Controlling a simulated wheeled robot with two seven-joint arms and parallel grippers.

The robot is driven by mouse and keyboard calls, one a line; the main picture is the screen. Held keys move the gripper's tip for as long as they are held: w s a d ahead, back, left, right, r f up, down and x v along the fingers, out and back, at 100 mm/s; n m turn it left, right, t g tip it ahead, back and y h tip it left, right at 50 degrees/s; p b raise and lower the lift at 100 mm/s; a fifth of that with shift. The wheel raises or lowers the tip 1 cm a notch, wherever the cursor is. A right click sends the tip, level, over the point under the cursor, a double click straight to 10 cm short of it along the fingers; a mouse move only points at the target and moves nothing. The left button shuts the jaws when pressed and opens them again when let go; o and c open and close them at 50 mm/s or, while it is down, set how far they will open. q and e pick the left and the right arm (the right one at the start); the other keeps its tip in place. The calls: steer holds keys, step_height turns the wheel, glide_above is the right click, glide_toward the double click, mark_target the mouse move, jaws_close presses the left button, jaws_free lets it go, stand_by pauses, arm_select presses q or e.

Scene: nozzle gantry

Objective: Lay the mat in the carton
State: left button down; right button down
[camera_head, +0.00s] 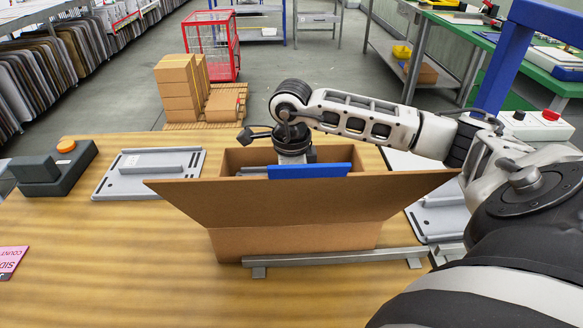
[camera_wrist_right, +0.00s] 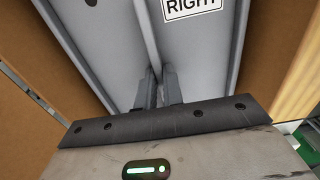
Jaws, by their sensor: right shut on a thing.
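The open carton (camera_head: 295,240) stands on the wooden table with its near flap (camera_head: 290,200) folded out towards me. My right arm reaches over it from the right. The right gripper (camera_wrist_right: 160,88) points down into the carton; in the head view its fingers are hidden. In the right wrist view its fingers are shut on the upright rib of a grey panel (camera_wrist_right: 105,45) marked RIGHT, which looks like the mat. Brown carton walls show on both sides of it. Whether it touches the carton floor cannot be told. My left gripper is not in view.
A blue piece (camera_head: 309,171) shows above the near flap. A grey ribbed plate (camera_head: 150,172) lies left of the carton; another (camera_head: 440,218) lies right. A metal rail (camera_head: 335,259) lies along the carton's near side. A dark button box (camera_head: 55,170) sits far left. The front left table is mostly clear.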

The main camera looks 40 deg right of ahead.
step_height(320, 180, down, 4)
steer(key=shift+r+b, duration=0.2)
steer(key=shift+b, duration=1)
steer(key=shift+f, duration=0.2)
steer(key=shift+r, duration=0.15)
steer(key=shift+f, duration=0.2)
steer(key=c, duration=1.5)
jaws_free()
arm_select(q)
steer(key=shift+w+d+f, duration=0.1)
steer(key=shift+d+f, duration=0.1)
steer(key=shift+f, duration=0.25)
